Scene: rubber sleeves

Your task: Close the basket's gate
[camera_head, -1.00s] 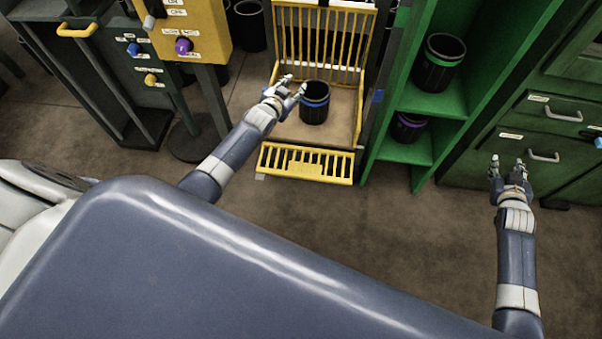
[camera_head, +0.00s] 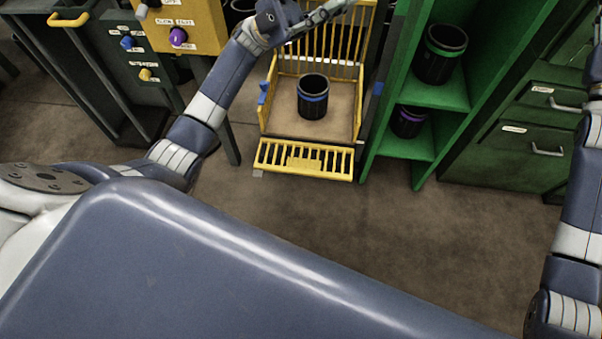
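The yellow barred basket (camera_head: 276,123) stands at top centre with a tan floor. Its gate (camera_head: 266,157), a low yellow barred flap, is folded down and out at the front, so the front is open. A black sleeve with a blue band (camera_head: 312,96) stands upright on the basket floor. My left gripper (camera_head: 335,11) is raised over the back of the basket at the top edge, apart from the gate and the sleeve; its finger opening is unclear. My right arm runs up along the right edge, and its gripper is out of view.
A green shelf (camera_head: 403,150) right of the basket holds a black sleeve (camera_head: 441,54) and a purple-banded one (camera_head: 408,121). Green drawers (camera_head: 518,158) stand further right. A yellow control box (camera_head: 186,22) is at left. The floor before the gate is clear.

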